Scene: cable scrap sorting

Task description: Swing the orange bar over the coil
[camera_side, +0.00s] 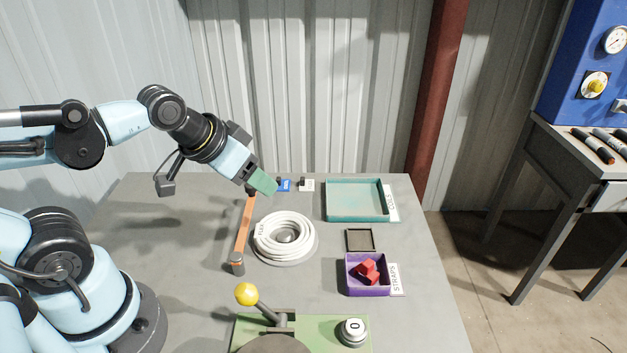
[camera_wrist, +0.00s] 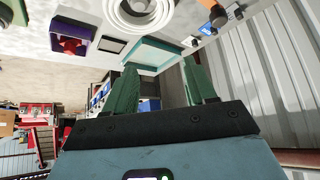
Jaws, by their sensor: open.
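The orange bar (camera_side: 243,229) stands out along the left side of the coil in the side view, with its near end on a dark round pivot post (camera_side: 237,264). Its tip shows at the top of the wrist view (camera_wrist: 206,3). The white coil (camera_side: 286,238) lies on a round base, apart from the bar; it also shows at the top of the wrist view (camera_wrist: 137,14). My gripper (camera_side: 263,184) is above the far end of the bar, with green fingers. In the wrist view its two fingers (camera_wrist: 162,88) are spread, with nothing between them.
A teal tray (camera_side: 357,217) is at the back right. A small dark square tray (camera_side: 360,249) and a purple bin (camera_side: 348,283) with red pieces (camera_side: 368,270) lie right of the coil. A yellow-knobbed lever (camera_side: 247,294) rises from a green plate in front. Small blue and white labels stand behind.

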